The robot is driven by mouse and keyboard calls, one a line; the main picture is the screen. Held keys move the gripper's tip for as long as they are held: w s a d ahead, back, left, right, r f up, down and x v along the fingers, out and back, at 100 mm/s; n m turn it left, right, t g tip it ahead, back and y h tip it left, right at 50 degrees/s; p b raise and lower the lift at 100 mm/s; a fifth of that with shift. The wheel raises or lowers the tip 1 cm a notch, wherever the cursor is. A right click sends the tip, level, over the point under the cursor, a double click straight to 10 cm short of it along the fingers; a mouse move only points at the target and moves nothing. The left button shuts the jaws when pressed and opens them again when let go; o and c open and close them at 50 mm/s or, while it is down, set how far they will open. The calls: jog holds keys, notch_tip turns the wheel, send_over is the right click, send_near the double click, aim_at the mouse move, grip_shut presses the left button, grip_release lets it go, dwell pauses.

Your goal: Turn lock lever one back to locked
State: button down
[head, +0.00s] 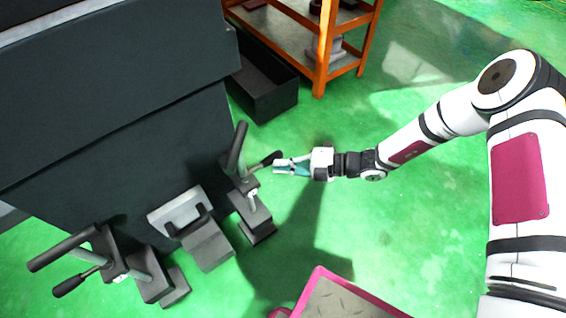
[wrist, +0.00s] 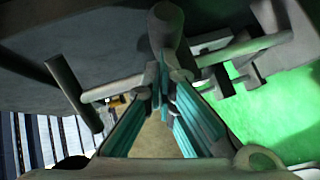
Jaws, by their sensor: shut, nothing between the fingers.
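Two dark clamp units with lever handles stand by the machine's base in the head view. The nearer-right unit (head: 251,209) has an upright dark handle (head: 237,148) and a short side lever with a dark grip (head: 264,161). The left unit (head: 113,266) has a long handle (head: 63,249) and a similar side lever (head: 69,286). I cannot tell which is lock lever one. My gripper (head: 282,167) is shut and empty, its tips close beside the right unit's side grip; contact is unclear. In the wrist view, the shut teal fingers (wrist: 163,88) point toward a rounded dark handle (wrist: 166,27).
A grey bracket block (head: 205,240) sits between the units. The dark machine body (head: 110,120) rises behind them. A black open bin (head: 271,100) and an orange shelf rack (head: 320,55) stand at the back. Green floor (head: 400,230) is clear to the right of the gripper.

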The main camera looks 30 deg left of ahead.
jog(key=s+p+v, duration=0.2)
jog(key=p+v, duration=0.2)
jog(key=v, duration=0.8)
jog(key=shift+d+r, duration=0.2)
jog(key=shift+d, duration=0.55)
jog(key=shift+w, duration=0.1)
jog(key=s+d+r+n+h, duration=0.2)
jog(key=d+r+n+h, duration=0.15)
jog(key=r+n, duration=0.45)
jog(key=s+d+r+n+h, duration=0.15)
jog(key=d+r+n, duration=0.35)
jog(key=r, duration=0.6)
jog(key=s+d+r+n+h, duration=0.25)
jog(key=d+r+n, duration=0.25)
jog(key=r+n, duration=0.3)
jog(key=s+d+r+n+t+h, duration=0.3)
jog(key=s+d+r+n, duration=0.2)
jog(key=s+d+n, duration=0.3)
jog(key=s+d+r+n+t+h, duration=0.35)
jog(key=s+d+r+n, duration=0.2)
jog(key=s+d, duration=0.4)
notch_tip(320, 180, up, 28)
jog(key=t+p, duration=0.3)
jog(key=p, duration=2.3)
jog(key=shift+s+a, duration=0.4)
jog(key=shift+s, duration=0.05)
